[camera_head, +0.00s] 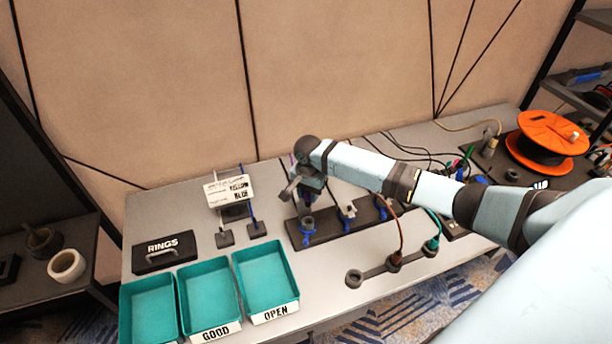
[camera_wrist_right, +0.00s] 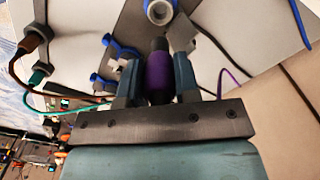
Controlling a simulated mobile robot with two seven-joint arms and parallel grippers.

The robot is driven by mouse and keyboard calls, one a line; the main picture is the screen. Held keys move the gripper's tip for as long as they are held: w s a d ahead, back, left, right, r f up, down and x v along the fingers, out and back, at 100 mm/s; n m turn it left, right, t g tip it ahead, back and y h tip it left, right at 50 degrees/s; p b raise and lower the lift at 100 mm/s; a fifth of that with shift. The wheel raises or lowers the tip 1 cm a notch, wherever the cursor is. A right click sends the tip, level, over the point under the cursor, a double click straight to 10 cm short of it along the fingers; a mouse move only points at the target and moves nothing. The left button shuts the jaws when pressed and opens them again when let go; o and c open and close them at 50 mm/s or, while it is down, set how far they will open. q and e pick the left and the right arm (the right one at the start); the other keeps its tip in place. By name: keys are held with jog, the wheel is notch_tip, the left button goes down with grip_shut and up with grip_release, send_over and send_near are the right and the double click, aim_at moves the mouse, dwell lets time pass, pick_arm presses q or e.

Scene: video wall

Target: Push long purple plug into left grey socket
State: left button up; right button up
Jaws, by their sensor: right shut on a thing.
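My right gripper (camera_head: 303,188) is shut on the purple plug (camera_wrist_right: 158,76), which sits between the two fingers in the wrist view with its dark end pointing away from the palm. The left grey socket (camera_head: 307,223) stands on a dark board (camera_head: 330,231) in the head view, just below the gripper. In the wrist view a grey round socket (camera_wrist_right: 160,11) lies beyond the plug's tip, apart from it in the picture. The plug is mostly hidden by the gripper in the head view. My left gripper is not in view.
Other sockets with blue parts (camera_head: 347,211) stand to the right on the same board. A brown cable (camera_head: 399,222) and a green cable (camera_head: 434,219) rise in front. Teal trays (camera_head: 267,275) and a black RINGS box (camera_head: 164,254) are at left. An orange reel (camera_head: 545,139) stands at right.

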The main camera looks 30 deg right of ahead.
aim_at(308, 206)
jog(key=shift+w+f, duration=0.1)
jog(key=shift+w, duration=0.05)
jog(key=shift+f, duration=0.15)
jog(key=shift+s+f+b, duration=0.25)
jog(key=shift+f+b, duration=0.3)
jog(key=shift+b, duration=0.45)
notch_tip(308, 206, down, 3)
jog(key=b, duration=0.3)
jog(key=shift+w+b, duration=0.1)
jog(key=shift+b, duration=0.25)
jog(key=shift+f, duration=0.8)
